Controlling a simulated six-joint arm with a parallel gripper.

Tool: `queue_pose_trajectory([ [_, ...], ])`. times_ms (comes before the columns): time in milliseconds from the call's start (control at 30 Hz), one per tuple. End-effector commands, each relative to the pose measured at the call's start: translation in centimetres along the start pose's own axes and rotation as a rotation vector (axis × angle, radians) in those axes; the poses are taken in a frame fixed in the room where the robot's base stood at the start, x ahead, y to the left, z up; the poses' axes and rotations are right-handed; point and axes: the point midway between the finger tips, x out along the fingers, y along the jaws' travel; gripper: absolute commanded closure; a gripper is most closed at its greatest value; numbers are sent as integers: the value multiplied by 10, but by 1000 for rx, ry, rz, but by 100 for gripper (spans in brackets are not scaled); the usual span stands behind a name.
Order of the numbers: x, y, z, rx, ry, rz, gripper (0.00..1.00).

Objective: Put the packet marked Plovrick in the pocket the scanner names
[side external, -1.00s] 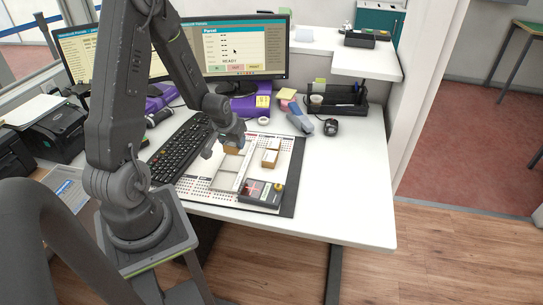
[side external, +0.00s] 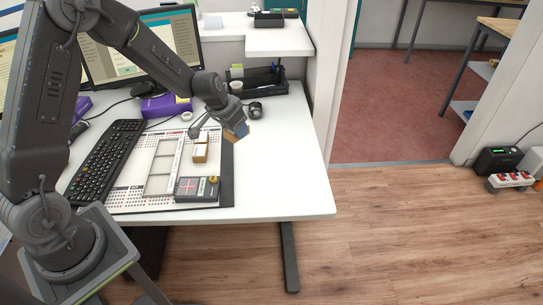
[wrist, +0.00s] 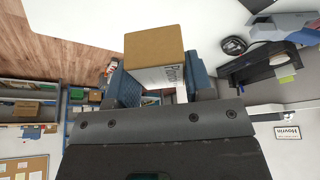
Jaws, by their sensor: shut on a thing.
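My gripper (side external: 238,128) is shut on a brown cardboard packet and holds it beside the right edge of the board. In the wrist view the packet (wrist: 154,46) sits between the blue finger pads. Its white label shows print starting with "P"; the rest is partly hidden. A white board (side external: 130,190) carries a pale framed tray of pockets (side external: 162,166). A dark device with a red cross (side external: 188,187), possibly the scanner, lies at the board's front. The monitor (side external: 125,50) is partly behind my arm and its text is too small to read.
White-and-brown packets (side external: 200,152) stand on the board right of the pockets. A keyboard (side external: 103,160) lies to the left. A black desk organiser (side external: 262,82) and a dark round object (side external: 255,110) stand behind. The counter on the right is clear.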

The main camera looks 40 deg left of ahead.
Motion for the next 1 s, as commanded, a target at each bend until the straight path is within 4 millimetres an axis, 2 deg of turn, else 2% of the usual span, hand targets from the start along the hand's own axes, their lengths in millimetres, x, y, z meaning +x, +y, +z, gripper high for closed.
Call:
queue_pose_trajectory([
  [33, 14, -13, -5, -6, -3, -1, 83],
  [200, 46, -44, -18, -5, 0, -1, 83],
  [367, 62, -54, -22, 1, 3, -1, 83],
  [467, 73, -45, -26, 3, 3, 0, 83],
  [800, 128, 18, -45, 5, 4, 0, 83],
  [1000, 146, 38, -52, 1, 4, -1, 83],
])
